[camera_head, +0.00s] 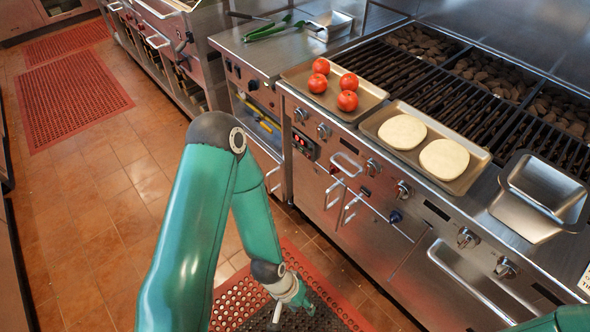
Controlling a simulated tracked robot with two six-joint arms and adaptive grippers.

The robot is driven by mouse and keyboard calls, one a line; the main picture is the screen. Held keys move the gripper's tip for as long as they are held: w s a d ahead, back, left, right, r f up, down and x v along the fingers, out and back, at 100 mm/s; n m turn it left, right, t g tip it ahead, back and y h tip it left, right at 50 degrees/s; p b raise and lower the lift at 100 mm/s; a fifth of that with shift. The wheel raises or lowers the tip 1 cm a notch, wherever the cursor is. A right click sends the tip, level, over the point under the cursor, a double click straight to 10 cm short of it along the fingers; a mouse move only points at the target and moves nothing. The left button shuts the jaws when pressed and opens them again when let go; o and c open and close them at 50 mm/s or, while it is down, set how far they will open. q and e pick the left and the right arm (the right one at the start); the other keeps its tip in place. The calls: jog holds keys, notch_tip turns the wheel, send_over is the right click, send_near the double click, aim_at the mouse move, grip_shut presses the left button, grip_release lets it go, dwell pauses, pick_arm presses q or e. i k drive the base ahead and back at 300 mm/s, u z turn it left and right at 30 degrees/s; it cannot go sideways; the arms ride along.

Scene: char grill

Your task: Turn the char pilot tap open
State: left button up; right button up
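The char grill's steel front (325,170) runs diagonally across the right half of the head view. I cannot tell which of these is the char pilot tap. My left gripper (303,298) hangs low over the floor mat, in front of the grill and apart from its front. It is small and partly turned away, so its opening is unclear. Only a bit of my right arm shows at the bottom right edge; its gripper is out of view.
A tray with several tomatoes (347,101) and a tray with two flat round breads (444,159) lie on the grill top. A steel pan (541,196) stands at the right. Door handles (348,165) stick out from the front.

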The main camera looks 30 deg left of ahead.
aim_at(333, 170)
jog(key=u, duration=0.65)
jog(key=k, duration=1)
jog(key=u, duration=0.5)
jog(key=i, duration=0.25)
jog(key=u, duration=0.9)
jog(key=i, duration=1.3)
jog(key=z, duration=1.05)
